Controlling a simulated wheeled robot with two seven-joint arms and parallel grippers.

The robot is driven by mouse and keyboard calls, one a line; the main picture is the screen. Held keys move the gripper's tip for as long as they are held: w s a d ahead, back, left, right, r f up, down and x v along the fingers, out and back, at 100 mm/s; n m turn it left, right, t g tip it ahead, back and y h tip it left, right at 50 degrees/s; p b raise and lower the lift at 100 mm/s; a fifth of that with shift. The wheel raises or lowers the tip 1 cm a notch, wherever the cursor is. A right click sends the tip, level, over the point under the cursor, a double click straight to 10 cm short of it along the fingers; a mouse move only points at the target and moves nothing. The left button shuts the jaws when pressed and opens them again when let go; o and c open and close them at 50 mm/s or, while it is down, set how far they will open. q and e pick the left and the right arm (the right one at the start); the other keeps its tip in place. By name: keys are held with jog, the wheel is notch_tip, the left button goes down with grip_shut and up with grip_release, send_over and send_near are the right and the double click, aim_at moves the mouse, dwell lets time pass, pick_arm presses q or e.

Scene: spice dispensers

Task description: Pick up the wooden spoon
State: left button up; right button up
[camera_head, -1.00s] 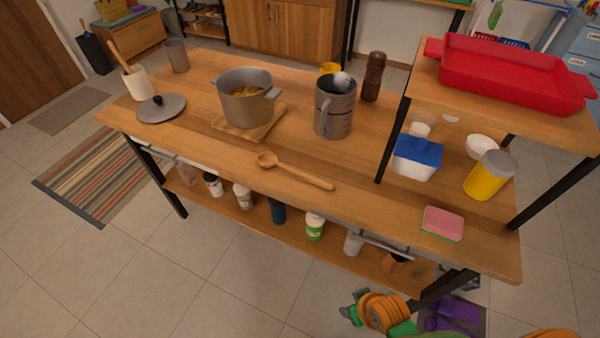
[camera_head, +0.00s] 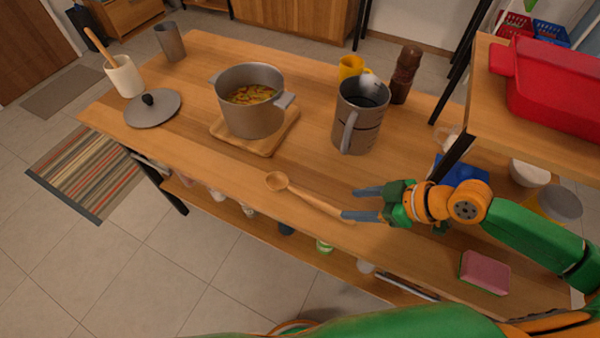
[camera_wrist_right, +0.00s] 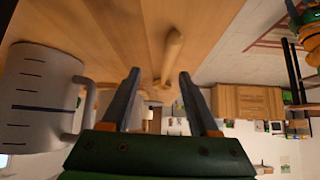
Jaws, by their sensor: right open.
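The wooden spoon (camera_head: 310,198) lies on the wooden table near its front edge, bowl to the left and handle running to the right. In the right wrist view its handle (camera_wrist_right: 172,52) shows ahead of the fingers, a little right of the middle of the gap. My right gripper (camera_head: 349,203) is open and empty. Its fingertips are at the handle end; in the head view the nearer finger overlaps the tip of the handle. The right wrist view shows both fingers apart (camera_wrist_right: 159,73). I cannot tell the height of the fingers above the table. My left gripper is not in view.
A grey measuring jug (camera_head: 359,118) stands behind the spoon and also shows left of the fingers in the right wrist view (camera_wrist_right: 38,98). A pot (camera_head: 250,103) of food sits on a board (camera_head: 228,133). A pink sponge (camera_head: 484,272) lies at right, near a raised shelf (camera_head: 482,90).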

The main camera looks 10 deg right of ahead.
aim_at(335, 209)
jog(key=shift+s+a+f, duration=0.15)
jog(key=shift+s+a, duration=0.5)
jog(key=shift+a, duration=0.1)
jog(key=x, duration=0.4)
jog(key=shift+w+d+f, duration=0.1)
jog(key=shift+w+d, duration=0.05)
jog(key=shift+w, duration=0.1)
jog(key=shift+w+f, duration=0.15)
jog(key=shift+f, duration=0.05)
jog(key=shift+r, duration=0.1)
jog(key=shift+c, duration=0.7)
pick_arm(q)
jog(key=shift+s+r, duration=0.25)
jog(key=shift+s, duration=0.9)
pick_arm(e)
jog(key=shift+s, duration=0.2)
grip_shut()
